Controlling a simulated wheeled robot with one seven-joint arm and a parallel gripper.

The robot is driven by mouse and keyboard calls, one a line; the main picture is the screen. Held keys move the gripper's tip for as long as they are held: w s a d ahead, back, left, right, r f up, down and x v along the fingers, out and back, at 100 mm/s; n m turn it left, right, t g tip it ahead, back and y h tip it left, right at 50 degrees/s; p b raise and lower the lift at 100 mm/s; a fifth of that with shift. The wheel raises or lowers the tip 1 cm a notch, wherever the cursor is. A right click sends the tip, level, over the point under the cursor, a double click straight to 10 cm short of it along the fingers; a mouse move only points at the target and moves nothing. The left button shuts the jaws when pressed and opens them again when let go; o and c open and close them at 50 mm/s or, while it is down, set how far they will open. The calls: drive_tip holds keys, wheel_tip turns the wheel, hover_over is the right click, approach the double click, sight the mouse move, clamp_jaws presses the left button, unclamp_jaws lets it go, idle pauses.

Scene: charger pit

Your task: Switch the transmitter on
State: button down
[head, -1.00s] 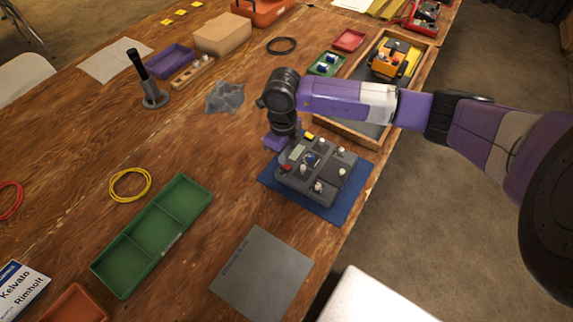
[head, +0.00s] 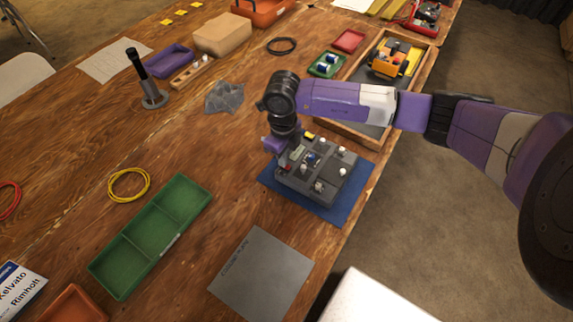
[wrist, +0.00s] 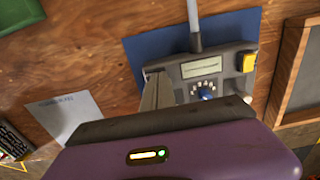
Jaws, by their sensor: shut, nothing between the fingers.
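The transmitter (head: 327,185) is a dark grey box with white knobs, a small display and a yellow button, lying on a blue mat (head: 335,212). In the wrist view the transmitter (wrist: 225,72) shows its display, a blue knob and a yellow button (wrist: 247,62). A pale rod stands out beyond its far edge there. My gripper (head: 281,150) is over the transmitter's left end, pointing down. In the wrist view its grey fingers (wrist: 157,80) are together, with nothing between them, at the panel's left side. They cover part of the panel, and I cannot tell whether they touch it.
A wooden tray (head: 354,138) with an orange vehicle is behind the transmitter. A grey sheet (head: 261,275) and a green divided tray (head: 150,237) lie nearer. A black stand (head: 147,83) rises farther left. The wood between the green tray and the blue mat is clear.

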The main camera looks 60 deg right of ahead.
drive_tip(key=shift+r+p, duration=2.65)
drive_tip(key=shift+r, duration=0.85)
